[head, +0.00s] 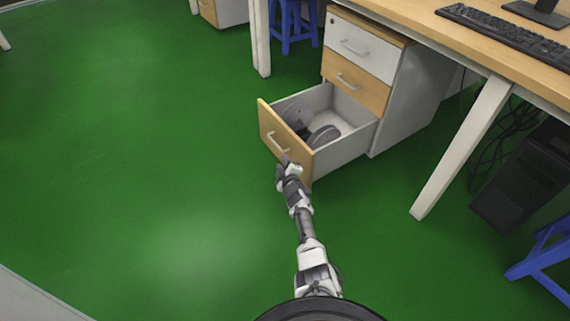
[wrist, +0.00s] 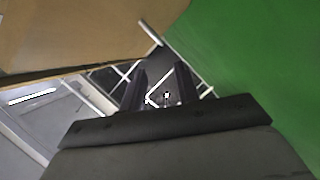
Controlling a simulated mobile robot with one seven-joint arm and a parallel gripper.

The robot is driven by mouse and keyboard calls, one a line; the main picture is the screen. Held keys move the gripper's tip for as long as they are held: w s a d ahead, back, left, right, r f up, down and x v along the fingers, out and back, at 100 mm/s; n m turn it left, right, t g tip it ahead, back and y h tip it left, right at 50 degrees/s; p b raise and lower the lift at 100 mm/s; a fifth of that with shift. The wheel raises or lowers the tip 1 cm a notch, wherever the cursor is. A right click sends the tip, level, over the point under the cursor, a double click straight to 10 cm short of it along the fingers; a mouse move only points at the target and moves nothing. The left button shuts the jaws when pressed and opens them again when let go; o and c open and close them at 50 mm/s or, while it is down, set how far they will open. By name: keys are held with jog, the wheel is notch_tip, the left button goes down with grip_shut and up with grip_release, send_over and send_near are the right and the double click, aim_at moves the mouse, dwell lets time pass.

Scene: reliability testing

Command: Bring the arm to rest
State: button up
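My arm reaches forward from the bottom of the head view. My gripper (head: 284,163) is at the front of the open bottom drawer (head: 300,147), close below its handle (head: 278,144). Whether it touches the drawer front cannot be told. In the wrist view the two dark fingers of my gripper (wrist: 161,88) stand apart, and no held thing shows between them. The drawer's tan wood (wrist: 75,35) fills the upper left of that view.
The open drawer holds grey round things (head: 322,136). Its cabinet (head: 362,70) stands under a desk (head: 450,35) with a keyboard (head: 508,36). A white desk leg (head: 462,150), a dark computer case (head: 522,178) and a blue stool (head: 545,255) are right. Green floor (head: 130,140) is clear left.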

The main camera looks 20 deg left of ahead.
jog(key=shift+s+d, duration=0.15)
jog(key=shift+s, duration=0.1)
dwell(0.4)
